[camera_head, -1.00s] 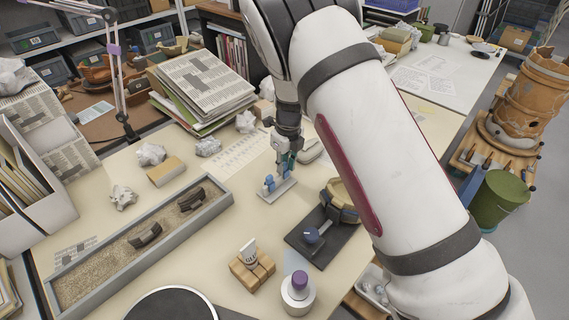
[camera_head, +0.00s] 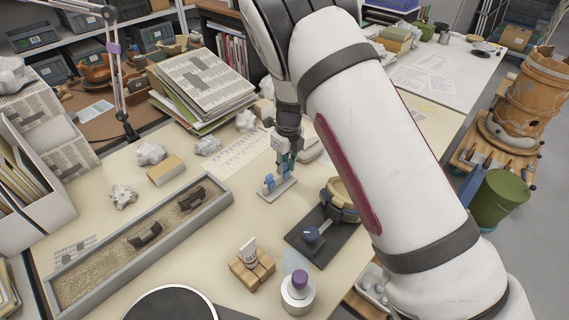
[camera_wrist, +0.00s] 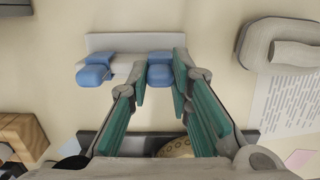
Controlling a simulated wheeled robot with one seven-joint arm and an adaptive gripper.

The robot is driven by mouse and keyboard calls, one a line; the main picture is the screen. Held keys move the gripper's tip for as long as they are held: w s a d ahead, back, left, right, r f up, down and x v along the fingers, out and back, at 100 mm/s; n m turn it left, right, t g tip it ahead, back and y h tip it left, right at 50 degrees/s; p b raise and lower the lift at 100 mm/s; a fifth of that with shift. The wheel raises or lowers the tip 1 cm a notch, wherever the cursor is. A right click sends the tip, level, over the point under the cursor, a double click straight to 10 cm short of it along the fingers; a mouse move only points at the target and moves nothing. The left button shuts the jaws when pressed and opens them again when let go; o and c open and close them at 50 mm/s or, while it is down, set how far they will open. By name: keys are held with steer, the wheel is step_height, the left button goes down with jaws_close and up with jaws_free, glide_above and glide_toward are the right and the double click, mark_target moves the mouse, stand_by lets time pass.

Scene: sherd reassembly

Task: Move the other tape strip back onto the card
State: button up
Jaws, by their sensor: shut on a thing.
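The card (camera_wrist: 128,42) is a pale grey strip lying on the bench, and it also shows in the head view (camera_head: 281,192). One blue tape strip (camera_wrist: 95,71) is at the card's left part in the wrist view. The other blue tape strip (camera_wrist: 160,72) is between the fingers of my gripper (camera_wrist: 160,78), at the card's right part. My gripper is shut on this strip and partly covers it. In the head view my gripper (camera_head: 286,164) points down over the card's far end. I cannot tell whether the held strip touches the card.
A grey sand tray (camera_head: 100,268) with dark sherds lies to the left. A dark stand (camera_head: 325,240) with a pale vessel is right of the card.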

stand_by(0.4)
steer(key=o, duration=0.8)
step_height(320, 180, up, 12)
steer(key=shift+s+d, duration=0.4)
